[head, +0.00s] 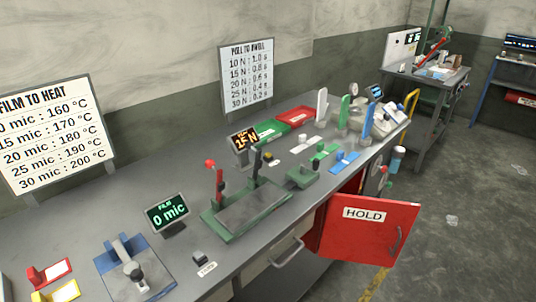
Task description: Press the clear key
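A small dark key (199,256) stands on the grey bench near its front edge. A small white label (207,268) lies in front of it and seems to read CLEAR, though the print is tiny. Behind the key, a display (167,213) reads "FILM 0 mic". A blue-based gauge with a grey metal arm (133,268) is to the left of the key. Neither of my grippers shows in the head view.
A green press with a red-knobbed lever (245,208) stands right of the key. A red HOLD door (368,229) hangs open below the bench front. Red and yellow blocks (50,272) lie at the left. Bare bench surrounds the key.

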